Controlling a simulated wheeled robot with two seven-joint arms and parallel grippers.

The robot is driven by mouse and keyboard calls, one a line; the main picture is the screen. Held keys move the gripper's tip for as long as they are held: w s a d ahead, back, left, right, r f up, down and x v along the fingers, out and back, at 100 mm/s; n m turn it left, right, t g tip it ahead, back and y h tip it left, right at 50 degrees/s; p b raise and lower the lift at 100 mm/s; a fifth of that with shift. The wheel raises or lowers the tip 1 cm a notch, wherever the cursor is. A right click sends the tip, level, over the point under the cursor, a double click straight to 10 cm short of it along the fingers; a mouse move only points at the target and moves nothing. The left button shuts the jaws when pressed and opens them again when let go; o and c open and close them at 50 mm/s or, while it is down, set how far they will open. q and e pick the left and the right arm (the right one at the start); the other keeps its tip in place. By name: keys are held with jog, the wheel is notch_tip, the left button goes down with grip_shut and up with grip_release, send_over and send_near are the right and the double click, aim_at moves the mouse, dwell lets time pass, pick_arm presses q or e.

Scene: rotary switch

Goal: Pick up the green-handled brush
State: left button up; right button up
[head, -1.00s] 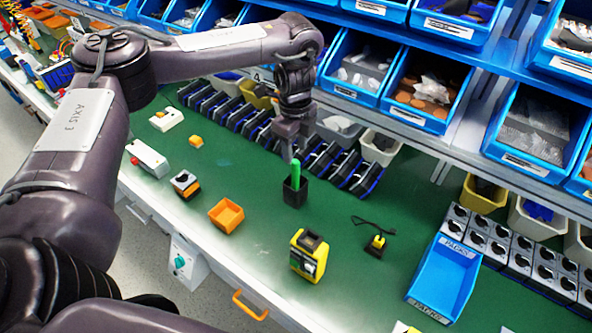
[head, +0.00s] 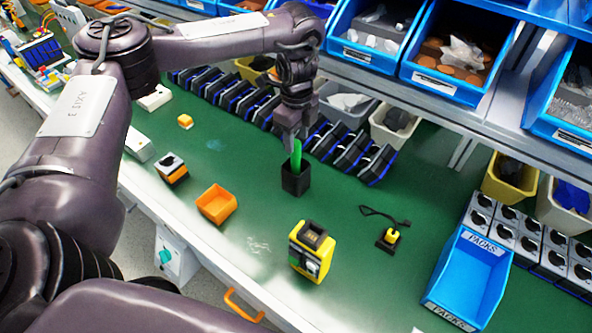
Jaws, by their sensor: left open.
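The green-handled brush (head: 297,156) stands in a small black square holder (head: 295,181) on the green bench top, its handle pointing up. Its lower part is hidden inside the holder. My left gripper (head: 291,146) points down from above, at the upper end of the green handle. Its jaws are open, and part of them lies behind or beside the handle; I cannot tell whether they touch it. My right gripper does not show.
An orange tray (head: 216,204) and a yellow-black device (head: 311,251) stand in front of the holder. A black-yellow part with a cable (head: 389,237) lies to the right, near a blue bin (head: 467,277). A row of black-blue modules (head: 350,150) runs behind. Green surface between them is clear.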

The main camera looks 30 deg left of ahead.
aim_at(296, 153)
pick_arm(q)
jog(key=shift+f, duration=0.95)
jog(key=f, duration=0.1)
jog(key=f+p, duration=0.1)
jog(key=f, duration=0.1)
jog(key=f+p, duration=0.1)
jog(key=shift+w+a+f, duration=0.2)
jog(key=shift+a+f, duration=0.05)
jog(key=shift+f, duration=0.25)
jog(key=c, duration=0.8)
grip_shut()
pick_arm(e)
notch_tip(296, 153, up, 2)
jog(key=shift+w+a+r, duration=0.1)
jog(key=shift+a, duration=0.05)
